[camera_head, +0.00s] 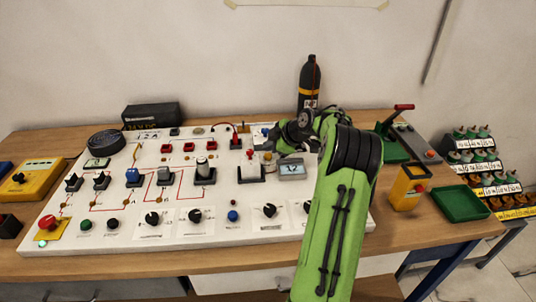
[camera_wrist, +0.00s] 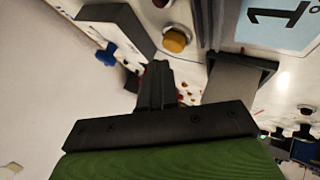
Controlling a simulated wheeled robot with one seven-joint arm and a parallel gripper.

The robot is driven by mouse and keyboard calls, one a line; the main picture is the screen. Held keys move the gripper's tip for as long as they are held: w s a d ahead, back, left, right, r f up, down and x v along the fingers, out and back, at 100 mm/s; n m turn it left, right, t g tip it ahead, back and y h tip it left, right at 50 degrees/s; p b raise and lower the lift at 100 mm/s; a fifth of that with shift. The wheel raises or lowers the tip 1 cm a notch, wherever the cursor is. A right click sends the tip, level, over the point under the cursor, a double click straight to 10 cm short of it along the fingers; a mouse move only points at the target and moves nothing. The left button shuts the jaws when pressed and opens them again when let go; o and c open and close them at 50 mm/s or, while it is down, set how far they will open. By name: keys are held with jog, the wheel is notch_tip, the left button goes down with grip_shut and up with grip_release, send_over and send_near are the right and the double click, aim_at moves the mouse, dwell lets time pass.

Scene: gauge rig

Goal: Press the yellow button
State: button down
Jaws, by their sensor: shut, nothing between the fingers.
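The yellow button (camera_wrist: 176,40) is a round cap in a pale collar, just beyond my fingertips in the wrist view. In the head view it is a small yellowish spot (camera_head: 268,156) on the white panel (camera_head: 130,232), left of the grey display (camera_head: 292,170). My gripper (camera_wrist: 158,72) is shut and empty, its fingers pointing toward the button with a gap showing in the picture. Whether they touch the panel I cannot tell. In the head view my green arm hides part of the panel's right side, and my gripper's tips are hard to make out.
A black bottle (camera_head: 309,84) stands behind. A yellow box (camera_head: 408,188) and green tray (camera_head: 460,204) are at right.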

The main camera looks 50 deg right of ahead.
aim_at(270, 156)
jog(key=shift+r, duration=0.1)
notch_tip(270, 156, up, 5)
jog(key=p, duration=0.3)
jog(key=shift+p, duration=0.35)
dwell(0.4)
